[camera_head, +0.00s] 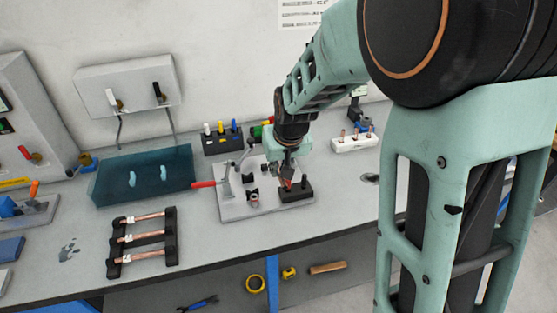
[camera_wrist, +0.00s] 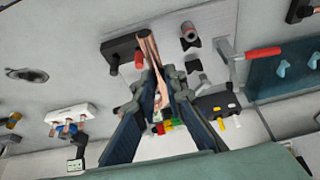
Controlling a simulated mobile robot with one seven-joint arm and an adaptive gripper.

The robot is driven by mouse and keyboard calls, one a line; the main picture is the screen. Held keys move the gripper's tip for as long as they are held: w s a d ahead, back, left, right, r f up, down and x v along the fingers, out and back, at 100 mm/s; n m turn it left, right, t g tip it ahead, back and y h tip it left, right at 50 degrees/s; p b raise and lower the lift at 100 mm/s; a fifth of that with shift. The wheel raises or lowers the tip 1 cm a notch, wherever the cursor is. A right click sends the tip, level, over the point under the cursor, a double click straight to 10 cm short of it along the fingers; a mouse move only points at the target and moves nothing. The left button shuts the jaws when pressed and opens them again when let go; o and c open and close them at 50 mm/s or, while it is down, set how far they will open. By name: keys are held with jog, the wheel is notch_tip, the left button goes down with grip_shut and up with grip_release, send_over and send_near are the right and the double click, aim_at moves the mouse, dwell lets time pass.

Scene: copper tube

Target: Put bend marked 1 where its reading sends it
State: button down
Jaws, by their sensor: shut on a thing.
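My gripper (camera_head: 288,172) is over the right part of a grey fixture plate (camera_head: 235,208), beside a black block (camera_head: 300,194). In the wrist view my gripper (camera_wrist: 160,80) is shut on a copper bend (camera_wrist: 149,48), which runs from between the fingers towards the black block (camera_wrist: 119,46). A small red part (camera_wrist: 138,61) is beside the bend at the block. I cannot tell whether the bend touches the block, and no number on it is readable. Several copper pieces (camera_wrist: 70,126) stand in a white holder (camera_wrist: 74,112), also seen in the head view (camera_head: 356,145).
A red-handled clamp (camera_head: 205,184) is on the plate's left. A black rack (camera_head: 171,236) with three copper tubes, a teal tray (camera_head: 142,190) and a black holder of coloured pieces (camera_head: 222,145) stand nearby. Bare bench lies in front of the plate.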

jog(key=s+d+m+h, duration=0.1)
jog(key=s+d+m, duration=0.2)
jog(key=d, duration=1)
jog(key=s, duration=0.2)
jog(key=shift+s+f, duration=0.2)
jog(key=shift+s, duration=0.2)
jog(key=shift+d, duration=0.15)
